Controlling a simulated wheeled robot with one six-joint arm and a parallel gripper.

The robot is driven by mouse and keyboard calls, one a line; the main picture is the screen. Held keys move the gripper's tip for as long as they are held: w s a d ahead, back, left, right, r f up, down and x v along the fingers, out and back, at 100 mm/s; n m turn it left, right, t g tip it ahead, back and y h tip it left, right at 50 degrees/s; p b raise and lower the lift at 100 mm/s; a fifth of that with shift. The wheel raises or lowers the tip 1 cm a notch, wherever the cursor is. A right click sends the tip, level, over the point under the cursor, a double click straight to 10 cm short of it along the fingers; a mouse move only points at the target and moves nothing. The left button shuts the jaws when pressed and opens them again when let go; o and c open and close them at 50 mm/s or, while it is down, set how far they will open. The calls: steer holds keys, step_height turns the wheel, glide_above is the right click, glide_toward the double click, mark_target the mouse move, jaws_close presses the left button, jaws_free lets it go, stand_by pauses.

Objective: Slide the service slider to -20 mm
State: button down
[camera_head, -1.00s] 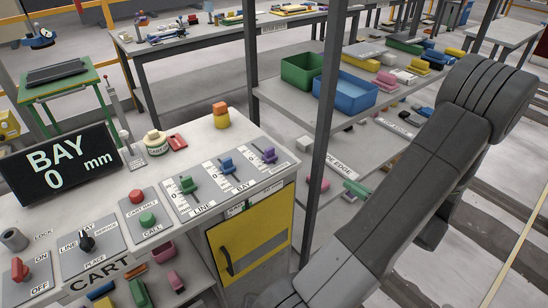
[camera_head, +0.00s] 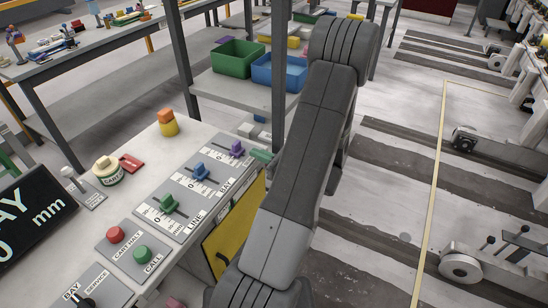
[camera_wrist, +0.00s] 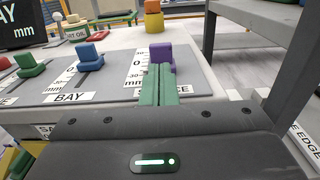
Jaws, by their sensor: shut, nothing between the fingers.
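The service slider is a purple knob (camera_head: 236,149) at the right end of a grey panel with three sliders. In the wrist view the purple knob (camera_wrist: 184,52) stands just beyond my fingertips. My gripper's green fingers (camera_wrist: 160,84) are shut with nothing between them. Their tips overlap the knob's near left side in that view; I cannot tell if they touch it. In the head view my gripper (camera_head: 261,156) shows as a green tip right of the knob, mostly hidden by my arm. The service scale shows 0 and 30 marks, partly covered by my fingers.
The blue bay slider (camera_head: 198,170) and green line slider (camera_head: 167,203) are to the left. A display (camera_head: 35,222) is partly cut off. An orange-and-yellow piece (camera_head: 167,123) stands behind the panel. A dark post (camera_head: 278,60) rises near my arm.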

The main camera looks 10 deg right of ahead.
mark_target(238, 146)
steer(key=shift+p+x, duration=0.4)
steer(key=shift+x, duration=1.8)
steer(key=shift+b+x, duration=0.5)
steer(key=shift+x, duration=0.3)
steer(key=shift+d, duration=0.1)
